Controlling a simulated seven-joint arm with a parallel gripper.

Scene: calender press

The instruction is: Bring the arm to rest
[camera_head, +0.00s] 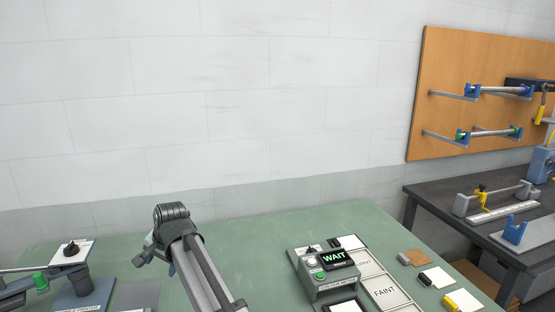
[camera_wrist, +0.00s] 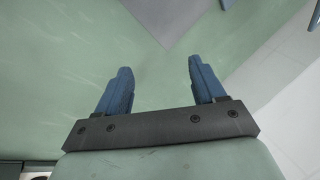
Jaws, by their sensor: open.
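My gripper (camera_wrist: 160,68) shows in the wrist view with its two blue fingers spread apart and nothing between them. Below the fingers in that view lies the green bench top. In the head view my arm (camera_head: 205,270) rises from the bottom edge over the green table (camera_head: 255,238), with its dark joint at the upper end. Small blue parts show beside that joint, but the fingers are not clear there.
A grey device with a lit "WAIT" display (camera_head: 333,258) stands right of my arm, beside a panel marked "FAINT" (camera_head: 385,291). A machine with a green knob (camera_head: 40,281) stands at the left. A dark bench (camera_head: 425,203) and a wooden pegboard (camera_head: 450,60) are at the right.

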